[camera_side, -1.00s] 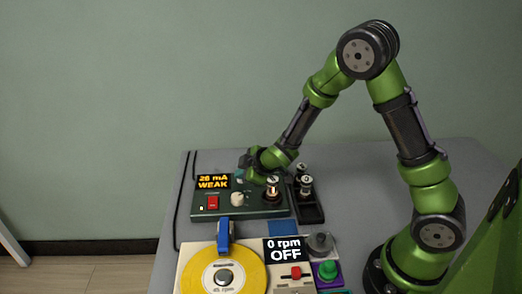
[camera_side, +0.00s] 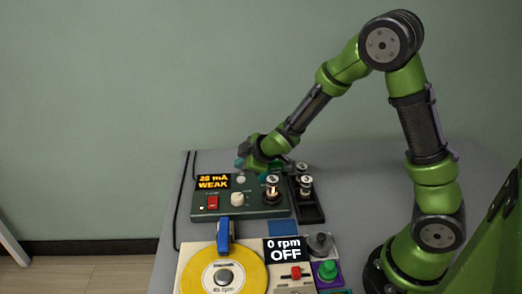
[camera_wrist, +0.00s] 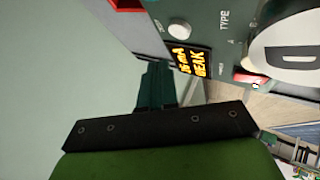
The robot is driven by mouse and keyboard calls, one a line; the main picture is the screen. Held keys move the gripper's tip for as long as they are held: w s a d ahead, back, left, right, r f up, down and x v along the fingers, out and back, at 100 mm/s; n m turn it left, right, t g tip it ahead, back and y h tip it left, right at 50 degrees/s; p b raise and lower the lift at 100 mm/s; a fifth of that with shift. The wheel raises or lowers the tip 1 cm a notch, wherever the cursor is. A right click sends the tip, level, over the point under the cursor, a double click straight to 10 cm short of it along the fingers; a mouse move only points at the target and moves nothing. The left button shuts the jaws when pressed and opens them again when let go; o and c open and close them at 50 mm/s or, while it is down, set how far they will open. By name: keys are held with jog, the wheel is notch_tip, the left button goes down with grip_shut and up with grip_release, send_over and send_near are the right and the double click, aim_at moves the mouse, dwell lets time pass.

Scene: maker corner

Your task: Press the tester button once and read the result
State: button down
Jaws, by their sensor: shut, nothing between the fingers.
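The green tester (camera_side: 268,209) sits on the table in the side view. Its display (camera_side: 213,181) reads "26 mA WEAK" in orange; the display is also in the wrist view (camera_wrist: 190,60). A pale round button (camera_side: 241,180) lies right of the display and shows in the wrist view (camera_wrist: 180,29). My gripper (camera_side: 242,166) is shut and empty, just behind and above the button, apart from it in the wrist view. A glowing tube (camera_side: 272,189) stands in the tester's right end. A red switch (camera_side: 213,202) and white knob (camera_side: 237,199) are on its front.
A black tray (camera_side: 309,212) with tubes stands right of the tester. In front is a turntable with a yellow disc (camera_side: 202,277), a blue arm (camera_side: 224,236) and a display reading "0 rpm OFF" (camera_side: 284,249). The grey table (camera_side: 350,170) is clear behind the tray.

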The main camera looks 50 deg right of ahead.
jog(key=shift+r, duration=1.5)
jog(key=shift+f, duration=0.1)
jog(key=shift+s+f+m+g, duration=0.35)
jog(key=shift+s+f+m, duration=0.05)
jog(key=shift+s+m, duration=0.2)
jog(key=shift+s+f+m+g, duration=0.35)
jog(key=shift+s+f+m, duration=0.05)
jog(key=shift+s+m, duration=0.15)
jog(key=s+a+r+m+y, duration=0.1)
jog(key=s+a+r+m, duration=0.1)
jog(key=s+r+m, duration=0.3)
jog(key=s+a+r+m+y, duration=0.1)
jog(key=s+r+m, duration=0.4)
jog(key=s+r, duration=0.6)
jog(key=s+a, duration=0.1)
jog(key=s, duration=0.5)
jog(key=shift+a+g, duration=0.25)
jog(key=shift+g, duration=0.05)
